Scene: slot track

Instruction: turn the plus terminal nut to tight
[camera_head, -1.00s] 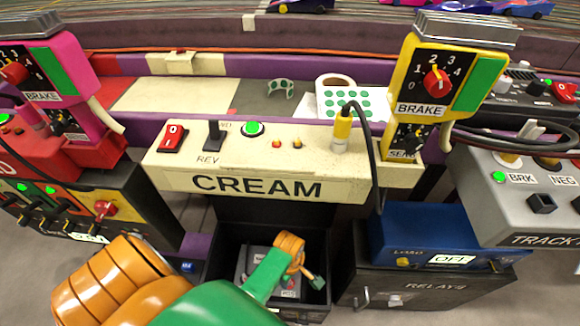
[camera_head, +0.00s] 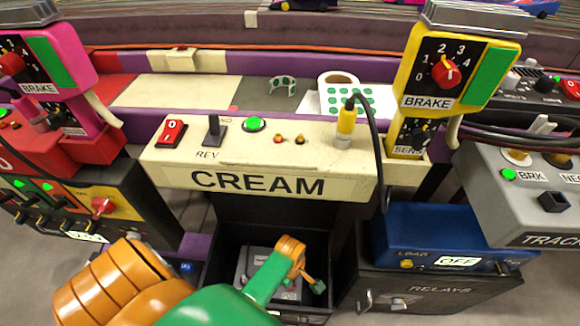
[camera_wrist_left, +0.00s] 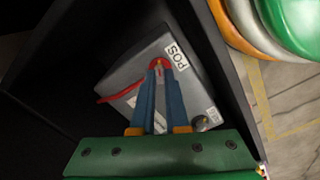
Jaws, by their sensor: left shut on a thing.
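A grey battery box (camera_wrist_left: 133,58) sits in a black open bin below the cream console; part of it also shows in the head view (camera_head: 258,257). The plus terminal, with a red ring (camera_wrist_left: 160,62), is beside a "POS" label (camera_wrist_left: 176,52). My left gripper (camera_wrist_left: 159,68) reaches down into the bin, its blue fingers shut on the plus terminal nut, which they mostly hide. A second, darker terminal (camera_wrist_left: 202,123) is near the box's other corner. In the head view my left arm hides part of the box. My right gripper is not in view.
The black bin's walls (camera_wrist_left: 235,92) stand close around the box. The cream console (camera_head: 262,181) overhangs the bin from behind. A dark relay cabinet (camera_head: 430,291) with a blue box (camera_head: 425,228) on top stands at the right.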

